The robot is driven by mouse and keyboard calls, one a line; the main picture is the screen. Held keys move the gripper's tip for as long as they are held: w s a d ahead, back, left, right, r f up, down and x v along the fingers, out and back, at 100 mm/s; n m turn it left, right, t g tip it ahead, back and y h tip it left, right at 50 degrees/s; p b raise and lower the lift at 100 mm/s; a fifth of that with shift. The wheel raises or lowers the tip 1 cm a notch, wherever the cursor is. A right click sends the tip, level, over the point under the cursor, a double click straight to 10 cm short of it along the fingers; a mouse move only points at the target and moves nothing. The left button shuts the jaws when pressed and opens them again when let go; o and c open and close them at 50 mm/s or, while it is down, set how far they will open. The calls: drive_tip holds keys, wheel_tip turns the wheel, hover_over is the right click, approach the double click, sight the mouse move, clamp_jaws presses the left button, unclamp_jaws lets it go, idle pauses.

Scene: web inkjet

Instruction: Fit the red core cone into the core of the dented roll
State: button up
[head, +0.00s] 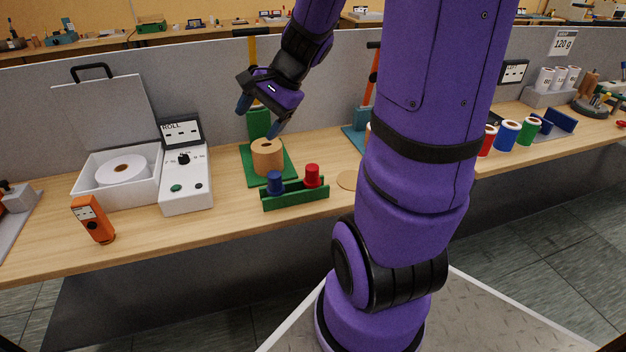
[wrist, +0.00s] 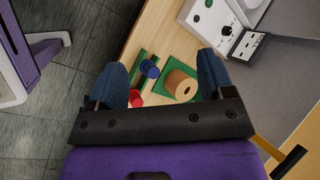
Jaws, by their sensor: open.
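The red core cone (head: 312,176) stands upright in the right end of a green rack (head: 296,200), beside a blue cone (head: 274,182). A brown roll (head: 267,158) stands upright on a green base behind the rack. Its core hole faces up and looks empty; I cannot make out a dent. My gripper (head: 259,118) is open and empty, above the roll and clear of it. The wrist view shows the roll (wrist: 178,88), the red cone (wrist: 136,98) and the blue cone (wrist: 149,69) below and between my fingers (wrist: 163,63).
A white box with a white roll (head: 122,170) and a control box (head: 186,180) stand left. An orange device (head: 93,219) is near the front edge. A blue stand with an orange post (head: 373,85) is partly hidden by my arm. A grey partition (head: 215,95) runs behind.

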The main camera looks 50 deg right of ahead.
drive_tip(key=w+d+f+m+t, duration=0.1)
drive_tip(key=w+d+f+m, duration=0.1)
drive_tip(key=d+f+m, duration=0.35)
drive_tip(key=m+t+h, duration=0.3)
drive_tip(key=m, duration=1)
approach(314, 167)
drive_tip(key=x, duration=0.7)
drive_tip(key=shift+s+f, duration=0.1)
drive_tip(key=shift+s, duration=0.1)
drive_tip(key=shift+x, duration=2.95)
drive_tip(key=shift+w+a, duration=0.1)
drive_tip(key=c, duration=1.1)
drive_tip(key=shift+r, duration=0.25)
